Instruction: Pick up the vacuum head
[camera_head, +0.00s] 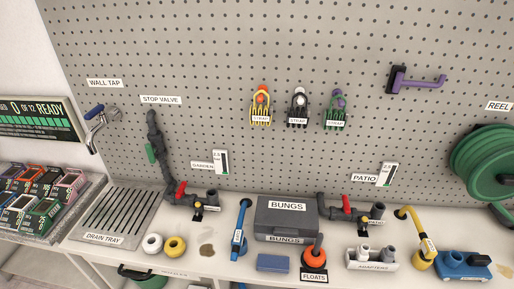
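A blue object with a grey pipe stub (463,265) lies at the right end of the bench, and it looks like the vacuum head. Its right part carries a dark grey spout. A yellow pipe with a round yellow base (422,258) stands just left of it. Neither of my grippers is in view.
A white adapters tray (372,265), an orange float (314,258), a grey bungs box (287,218) and a flat blue block (273,262) stand along the bench. A green hose reel (484,160) hangs above the right end. Pipes with red-handled valves stand behind.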

